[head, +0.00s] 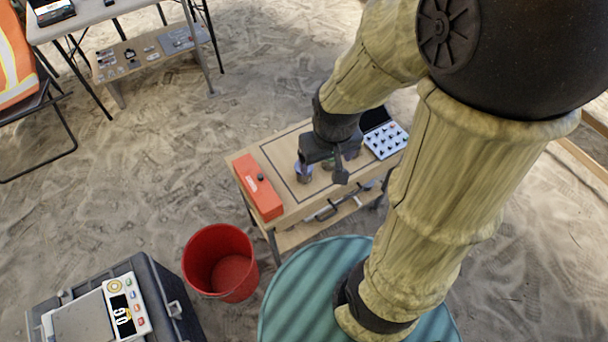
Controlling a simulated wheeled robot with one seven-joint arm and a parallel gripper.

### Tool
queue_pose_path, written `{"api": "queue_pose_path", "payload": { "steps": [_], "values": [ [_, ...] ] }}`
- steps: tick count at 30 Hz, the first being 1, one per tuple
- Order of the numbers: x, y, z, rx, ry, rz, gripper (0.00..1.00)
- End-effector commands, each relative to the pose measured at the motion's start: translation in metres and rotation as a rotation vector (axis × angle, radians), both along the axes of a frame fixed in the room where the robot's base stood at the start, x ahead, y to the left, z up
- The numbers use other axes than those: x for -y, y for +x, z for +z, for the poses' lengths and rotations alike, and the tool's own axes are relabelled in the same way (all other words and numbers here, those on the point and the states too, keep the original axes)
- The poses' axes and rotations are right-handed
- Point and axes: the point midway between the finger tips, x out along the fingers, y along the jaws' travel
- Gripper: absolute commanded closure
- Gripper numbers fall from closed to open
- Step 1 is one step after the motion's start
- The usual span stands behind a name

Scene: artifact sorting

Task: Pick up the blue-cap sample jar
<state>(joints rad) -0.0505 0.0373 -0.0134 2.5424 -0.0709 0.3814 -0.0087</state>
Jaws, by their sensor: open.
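Small sample jars stand on the wooden work table (285,146), under and around my gripper (322,170). One jar with a bluish-purple top (304,172) shows at the left side of the gripper. Another with a greenish top (327,164) shows between the fingers, partly hidden. My gripper is open and points down close above the jars. Whether a finger touches a jar cannot be told at this size. My arm and gripper hide part of the table and the jars' far sides.
An orange-red case (258,188) lies on the table's left end. An open case with a white tray of several dark pieces (386,141) is at its right. A red bucket (220,262) and a grey box with a scale (82,318) stand on the sandy floor.

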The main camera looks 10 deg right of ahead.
Motion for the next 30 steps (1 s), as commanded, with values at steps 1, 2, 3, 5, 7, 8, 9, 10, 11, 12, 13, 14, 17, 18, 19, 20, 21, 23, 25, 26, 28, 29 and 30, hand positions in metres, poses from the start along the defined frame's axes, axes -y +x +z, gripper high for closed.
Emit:
{"api": "queue_pose_path", "payload": {
  "steps": [1,2,3,5,7,8,9,10,11,12,13,14,17,18,19,20,21,23,25,26,28,29,30],
  "values": [
    [-0.005,-0.001,-0.023,-0.036,-0.027,0.07,0.19],
    [-0.006,0.0,-0.034,-0.059,-0.048,0.115,0.19],
    [-0.008,-0.001,-0.049,-0.093,-0.081,0.184,0.19],
    [-0.009,0.0,-0.073,-0.151,-0.142,0.301,0.19],
    [-0.011,0.002,-0.101,-0.221,-0.224,0.451,0.19],
    [-0.011,0.003,-0.113,-0.249,-0.261,0.514,0.19],
    [-0.012,0.006,-0.127,-0.286,-0.313,0.6,0.19],
    [-0.012,0.008,-0.138,-0.315,-0.356,0.661,0.19],
    [-0.012,0.011,-0.148,-0.34,-0.397,0.723,0.19],
    [-0.013,0.015,-0.161,-0.373,-0.456,0.808,0.19],
    [-0.014,0.019,-0.171,-0.399,-0.502,0.869,0.19],
    [-0.015,0.024,-0.181,-0.422,-0.55,0.93,0.19],
    [-0.021,0.041,-0.21,-0.494,-0.718,1.129,0.19],
    [-0.026,0.049,-0.222,-0.519,-0.791,1.206,0.19],
    [-0.03,0.056,-0.23,-0.535,-0.847,1.264,0.19],
    [-0.034,0.063,-0.238,-0.553,-0.905,1.32,0.19],
    [-0.042,0.072,-0.248,-0.573,-0.985,1.393,0.19],
    [-0.054,0.086,-0.262,-0.597,-1.107,1.497,0.19],
    [-0.072,0.1,-0.275,-0.616,-1.241,1.598,0.19],
    [-0.078,0.106,-0.279,-0.622,-1.292,1.632,0.19],
    [-0.093,0.115,-0.285,-0.628,-1.389,1.695,0.19],
    [-0.098,0.118,-0.287,-0.63,-1.42,1.715,0.19],
    [-0.102,0.121,-0.287,-0.632,-1.452,1.732,0.19]
  ]
}}
